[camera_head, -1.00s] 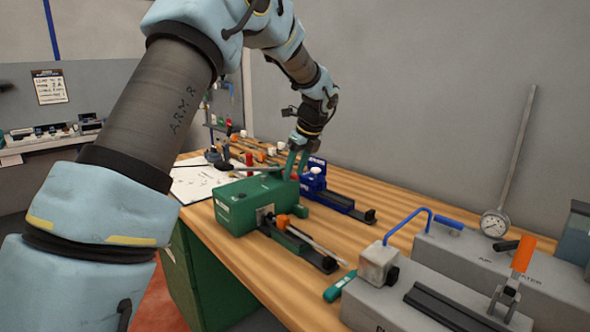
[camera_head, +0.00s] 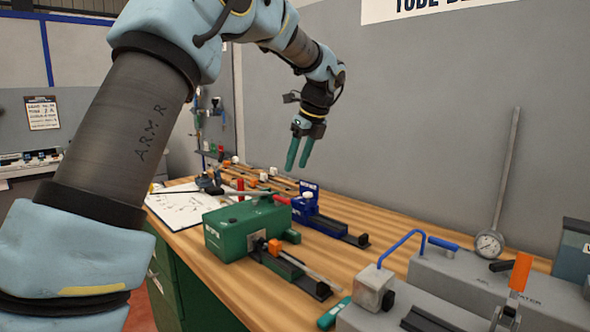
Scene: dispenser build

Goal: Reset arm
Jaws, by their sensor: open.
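My gripper (camera_head: 298,165) hangs from my arm above the back of the workbench, its two green fingers pointing down and spread apart with nothing between them. It is clear of the green machine (camera_head: 228,233) and the blue machine (camera_head: 307,204) below it. The green machine has an orange part at its front with a thin rod along a dark rail.
The wooden workbench (camera_head: 215,274) carries white papers (camera_head: 180,208) at left and a grey heater unit (camera_head: 465,298) with a blue handle at right. A dial gauge (camera_head: 489,244) with a tall rod stands behind it. Grey wall rises behind; the air around my gripper is free.

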